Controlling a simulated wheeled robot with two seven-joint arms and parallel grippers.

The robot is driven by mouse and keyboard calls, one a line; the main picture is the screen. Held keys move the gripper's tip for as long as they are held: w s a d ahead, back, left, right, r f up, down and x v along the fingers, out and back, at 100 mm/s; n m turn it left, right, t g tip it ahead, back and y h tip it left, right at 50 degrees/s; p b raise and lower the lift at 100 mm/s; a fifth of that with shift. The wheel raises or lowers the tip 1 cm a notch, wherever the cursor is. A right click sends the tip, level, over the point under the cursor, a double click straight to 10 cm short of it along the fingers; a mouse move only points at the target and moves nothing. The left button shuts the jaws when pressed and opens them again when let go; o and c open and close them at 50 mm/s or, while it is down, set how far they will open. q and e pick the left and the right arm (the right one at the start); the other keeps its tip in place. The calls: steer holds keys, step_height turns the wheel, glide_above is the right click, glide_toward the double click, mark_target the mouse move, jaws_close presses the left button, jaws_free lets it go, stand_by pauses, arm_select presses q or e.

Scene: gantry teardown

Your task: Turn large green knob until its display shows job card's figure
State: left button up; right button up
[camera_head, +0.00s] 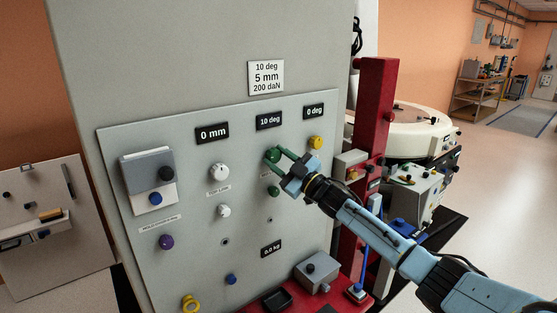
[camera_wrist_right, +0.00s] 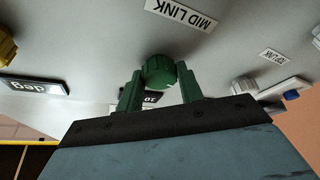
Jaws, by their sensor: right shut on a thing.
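The job card (camera_head: 266,77) above the panel reads 10 deg, 5 mm, 200 daN. My right gripper (camera_head: 279,158) is shut on the large green knob, its green fingers on either side. The right wrist view shows the knob (camera_wrist_right: 160,72) between the fingertips, with its display partly hidden behind. A smaller green knob (camera_head: 274,191) sits just below. My left gripper is out of view.
A white knob (camera_head: 219,172) under a 0 mm display (camera_head: 212,132) is to the left. A yellow knob (camera_head: 316,142) under a 0 deg display (camera_head: 314,111) is close on the right. A red post (camera_head: 376,110) stands beside the panel, near my right arm.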

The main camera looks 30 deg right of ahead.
stand_by(0.4)
steer(key=o, duration=1)
steer(key=b+v, duration=0.1)
steer(key=v, duration=1.2)
steer(key=shift+s, duration=0.15)
